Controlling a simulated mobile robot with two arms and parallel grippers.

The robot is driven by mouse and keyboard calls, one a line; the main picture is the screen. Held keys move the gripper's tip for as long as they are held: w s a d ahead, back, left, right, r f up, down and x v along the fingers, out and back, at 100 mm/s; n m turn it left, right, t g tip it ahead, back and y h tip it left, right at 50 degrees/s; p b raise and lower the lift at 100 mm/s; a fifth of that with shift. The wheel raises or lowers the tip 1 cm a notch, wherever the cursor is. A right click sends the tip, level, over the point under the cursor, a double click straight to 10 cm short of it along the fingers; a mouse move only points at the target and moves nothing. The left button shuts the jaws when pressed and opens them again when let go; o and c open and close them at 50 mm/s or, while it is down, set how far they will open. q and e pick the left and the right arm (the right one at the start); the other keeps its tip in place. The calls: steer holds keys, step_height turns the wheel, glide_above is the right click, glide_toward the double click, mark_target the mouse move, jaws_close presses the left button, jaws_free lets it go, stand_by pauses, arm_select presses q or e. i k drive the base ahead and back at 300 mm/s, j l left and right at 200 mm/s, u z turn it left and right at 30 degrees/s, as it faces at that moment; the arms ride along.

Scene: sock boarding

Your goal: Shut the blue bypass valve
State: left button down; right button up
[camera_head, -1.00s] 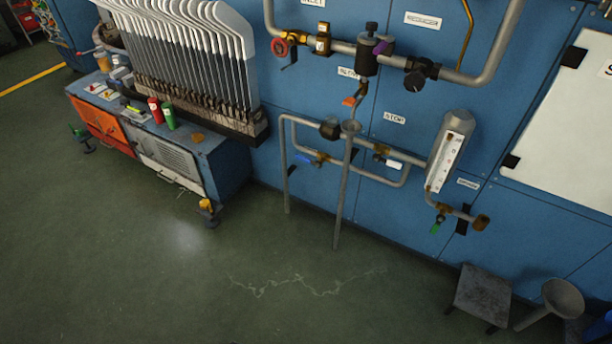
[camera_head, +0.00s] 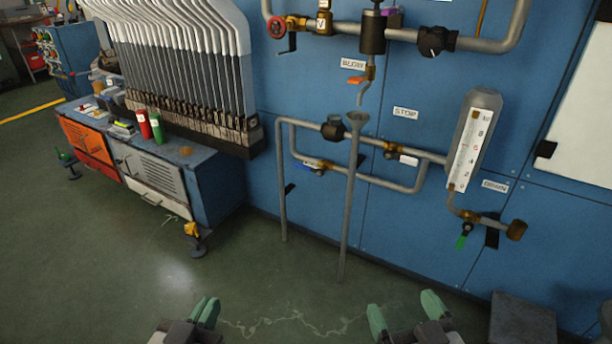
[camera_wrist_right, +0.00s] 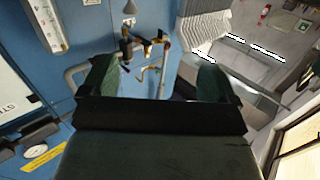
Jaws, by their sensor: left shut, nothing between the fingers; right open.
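The blue-handled valve (camera_head: 310,166) is a small brass valve on the lower bypass pipe loop, against the blue wall in the head view. Its blue lever appears to lie roughly along the pipe; its exact angle is too small to tell. My left gripper (camera_head: 206,311) is shut and empty, low in the head view, with its green fingers close together. My right gripper (camera_head: 404,309) is open and empty, low and right of centre. Both are well apart from the valve. The right wrist view shows its open fingers (camera_wrist_right: 158,80) with pipework beyond; the blue lever is not clear there.
Close by are a white-handled valve (camera_head: 398,155), an orange-handled valve (camera_head: 358,80), a green-handled valve (camera_head: 464,234) and a funnel standpipe (camera_head: 347,215). A sight gauge (camera_head: 470,145) is at right. A bench (camera_head: 205,170) with boards stands left. A stool (camera_head: 522,322) is lower right. The floor between is clear.

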mark_target(319, 172)
steer(key=i+l+u, duration=0.15)
steer(key=i, duration=0.35)
steer(key=i+l+u, duration=0.1)
steer(key=i, duration=0.45)
